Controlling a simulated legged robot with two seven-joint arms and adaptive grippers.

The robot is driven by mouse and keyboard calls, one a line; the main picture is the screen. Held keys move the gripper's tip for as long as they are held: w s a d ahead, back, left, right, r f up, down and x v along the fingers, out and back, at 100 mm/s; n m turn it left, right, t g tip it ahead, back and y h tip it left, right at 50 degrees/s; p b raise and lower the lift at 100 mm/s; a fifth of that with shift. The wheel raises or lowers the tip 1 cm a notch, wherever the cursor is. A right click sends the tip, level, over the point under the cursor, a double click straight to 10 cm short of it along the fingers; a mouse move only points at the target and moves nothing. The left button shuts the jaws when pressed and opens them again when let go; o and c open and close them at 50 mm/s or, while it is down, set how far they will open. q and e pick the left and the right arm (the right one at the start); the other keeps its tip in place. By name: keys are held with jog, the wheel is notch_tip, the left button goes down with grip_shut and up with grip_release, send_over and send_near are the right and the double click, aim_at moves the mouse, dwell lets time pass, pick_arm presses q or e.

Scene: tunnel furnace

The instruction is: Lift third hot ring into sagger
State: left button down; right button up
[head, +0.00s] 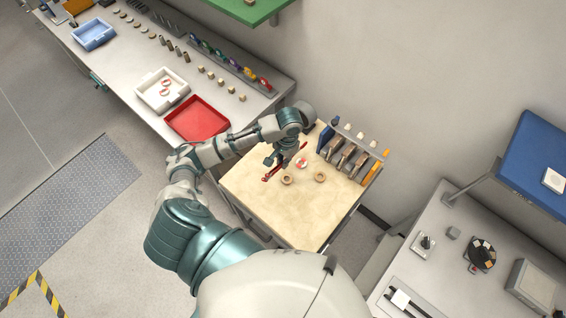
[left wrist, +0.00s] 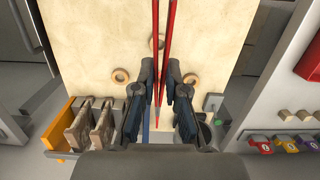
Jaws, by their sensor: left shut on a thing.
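My left gripper (head: 281,153) is shut on a long red two-armed tool (head: 298,151), which looks like tongs. In the left wrist view the tool (left wrist: 164,40) runs up between the fingers (left wrist: 158,105) over a pale board. The left wrist view shows plain tan rings (left wrist: 120,75). I cannot identify the sagger for certain. My right gripper is out of view.
A rack of tools (head: 352,158) stands at the board's (head: 285,220) back right edge. A white tray (head: 150,98) with reddish rings and an empty red tray (head: 197,118) sit on the left bench. The board's front part is clear.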

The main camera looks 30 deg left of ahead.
pick_arm(q)
jog(key=c, duration=1.4)
grip_release()
jog(key=shift+s, duration=0.1)
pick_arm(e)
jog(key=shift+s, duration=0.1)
